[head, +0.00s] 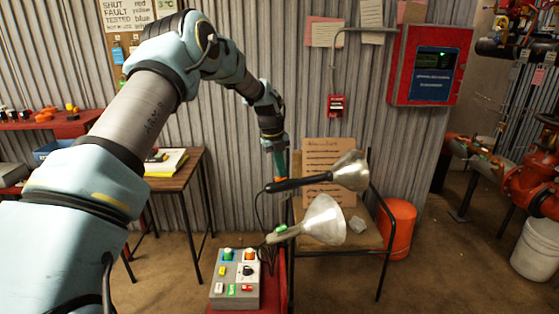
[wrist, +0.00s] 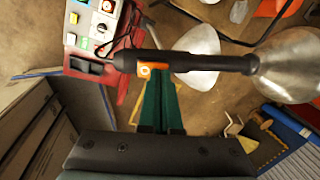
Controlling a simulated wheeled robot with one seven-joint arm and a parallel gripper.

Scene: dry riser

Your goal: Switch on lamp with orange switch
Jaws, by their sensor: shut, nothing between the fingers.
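The lamp with the black handle (head: 300,183) and metal reflector (head: 351,171) is level at mid-height; its handle also crosses the wrist view (wrist: 205,62). Its orange switch (wrist: 152,69) sits on the handle's side. My gripper (head: 280,174) points down at the handle from above. In the wrist view its green fingers (wrist: 158,80) are together and empty, with the tips right by the switch; I cannot tell whether they touch it. No glow shows from the reflector. A second lamp (head: 322,220) with a grey handle and green switch (head: 282,228) is just below.
A grey control box (head: 231,301) with coloured buttons stands on a red stand below. A wooden table (head: 172,178) is left.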

